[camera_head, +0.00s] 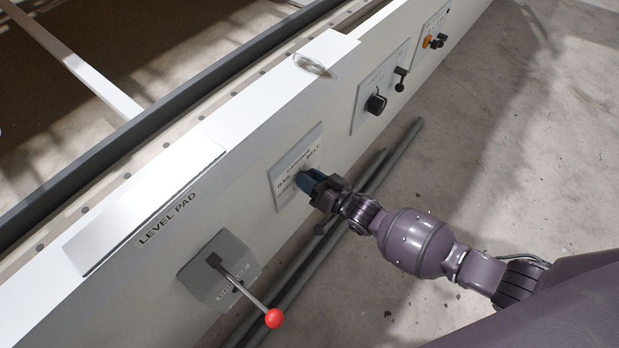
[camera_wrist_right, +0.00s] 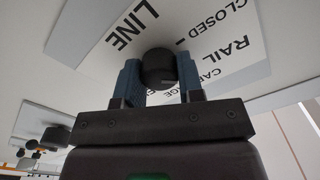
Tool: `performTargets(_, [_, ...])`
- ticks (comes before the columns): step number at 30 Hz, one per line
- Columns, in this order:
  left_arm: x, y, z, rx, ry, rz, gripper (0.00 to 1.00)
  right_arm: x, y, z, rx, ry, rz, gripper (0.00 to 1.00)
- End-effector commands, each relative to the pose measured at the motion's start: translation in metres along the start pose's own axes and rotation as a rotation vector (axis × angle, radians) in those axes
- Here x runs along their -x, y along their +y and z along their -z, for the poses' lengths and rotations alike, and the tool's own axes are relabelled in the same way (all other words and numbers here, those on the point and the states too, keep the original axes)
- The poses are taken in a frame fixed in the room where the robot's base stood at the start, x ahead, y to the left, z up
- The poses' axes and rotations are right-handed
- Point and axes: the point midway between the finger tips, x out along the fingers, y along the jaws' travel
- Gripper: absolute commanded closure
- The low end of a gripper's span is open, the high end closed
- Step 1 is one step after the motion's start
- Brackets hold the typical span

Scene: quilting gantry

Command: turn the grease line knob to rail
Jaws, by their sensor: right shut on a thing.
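The grease line knob (camera_wrist_right: 158,68) is round and black and sits on a white label plate (camera_wrist_right: 220,40) on the beam's side. Around it in the right wrist view I read LINE, CLOSED and RAIL, and part of CARRIAGE. A small light mark shows low on the knob; I cannot tell surely which label it points to. My right gripper (camera_wrist_right: 160,85) has its blue fingers shut on the knob, one on each side. In the head view my right gripper (camera_head: 305,184) covers the knob, in front of its plate (camera_head: 309,150). My left gripper is out of view.
A lever with a red ball (camera_head: 273,318) sticks out of a grey plate left of my right gripper. Further right are a black knob (camera_head: 376,103), a small black lever (camera_head: 400,74) and an orange button (camera_head: 427,41). Grey pipes (camera_head: 392,160) lie along the floor below.

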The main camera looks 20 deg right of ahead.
Motion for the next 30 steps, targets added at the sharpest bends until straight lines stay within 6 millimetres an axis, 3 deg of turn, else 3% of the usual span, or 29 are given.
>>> performTargets(9, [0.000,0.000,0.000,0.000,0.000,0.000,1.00,0.001,0.000,-0.001,-0.001,-0.002,-0.001,0.89])
performTargets(10, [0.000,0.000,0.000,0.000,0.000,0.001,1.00,0.001,0.000,-0.001,-0.001,-0.002,-0.001,0.64])
performTargets(15, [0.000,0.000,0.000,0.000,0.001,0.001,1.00,0.001,0.000,-0.001,-0.001,-0.001,-0.001,0.40])
performTargets(25, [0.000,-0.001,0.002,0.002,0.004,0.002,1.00,0.003,0.000,0.000,0.000,-0.001,-0.001,0.40])
performTargets(30, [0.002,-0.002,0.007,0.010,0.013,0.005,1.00,0.022,0.000,0.002,0.002,0.001,-0.001,0.40])
